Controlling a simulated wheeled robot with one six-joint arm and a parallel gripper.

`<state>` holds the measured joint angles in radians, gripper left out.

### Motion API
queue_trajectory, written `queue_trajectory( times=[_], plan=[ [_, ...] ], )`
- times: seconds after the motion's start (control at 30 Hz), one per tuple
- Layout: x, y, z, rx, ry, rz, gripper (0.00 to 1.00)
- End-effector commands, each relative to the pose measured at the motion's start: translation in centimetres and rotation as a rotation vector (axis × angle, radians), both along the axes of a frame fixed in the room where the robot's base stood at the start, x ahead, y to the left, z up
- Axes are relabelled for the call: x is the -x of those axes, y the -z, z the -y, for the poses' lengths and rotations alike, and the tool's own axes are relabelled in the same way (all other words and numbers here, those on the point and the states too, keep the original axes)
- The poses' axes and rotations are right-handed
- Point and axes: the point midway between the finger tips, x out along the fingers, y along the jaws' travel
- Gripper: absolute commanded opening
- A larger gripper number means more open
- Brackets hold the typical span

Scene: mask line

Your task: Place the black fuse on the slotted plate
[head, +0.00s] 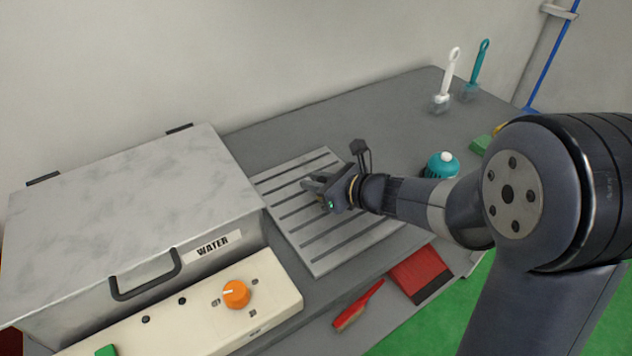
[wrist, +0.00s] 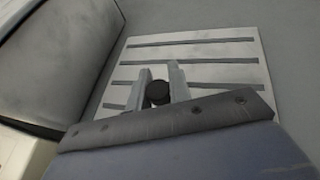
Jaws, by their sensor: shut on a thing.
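The slotted plate (head: 322,256) is a light grey panel with several dark slots, lying flat on the grey counter. It also shows in the wrist view (wrist: 215,68). My gripper (head: 312,184) is over the plate. In the wrist view my gripper (wrist: 160,80) is shut on the black fuse (wrist: 158,93), a small dark round piece between the two fingers. The fuse cannot be made out in the head view. Whether the fuse touches the plate cannot be told.
A metal box with a WATER label (head: 130,190) stands close to the plate's left side. A teal-and-white object (head: 442,166) sits right of the plate. A red dustpan (head: 420,273) and a red brush (head: 358,304) lie in front. White (head: 446,82) and teal (head: 478,70) brushes stand at the back right.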

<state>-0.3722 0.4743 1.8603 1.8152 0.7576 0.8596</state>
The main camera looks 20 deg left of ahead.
Motion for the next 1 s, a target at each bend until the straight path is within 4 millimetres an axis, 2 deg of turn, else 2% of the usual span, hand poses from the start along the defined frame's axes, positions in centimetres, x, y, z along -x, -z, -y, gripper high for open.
queue_trajectory(
  times=[0.23,0.27,0.5,0.87,1.0],
  plan=[
    [0.0,0.4,0.0,0.0,0.0,0.0,0.0],
    [0.0,0.4,0.0,0.0,0.0,0.0,0.2],
    [0.0,0.2,0.0,0.0,0.0,0.0,0.4],
    [0.0,-0.3,0.0,0.0,0.0,0.0,0.41],
    [0.6,-1.0,1.9,0.0,0.005,0.002,0.41]
  ],
)
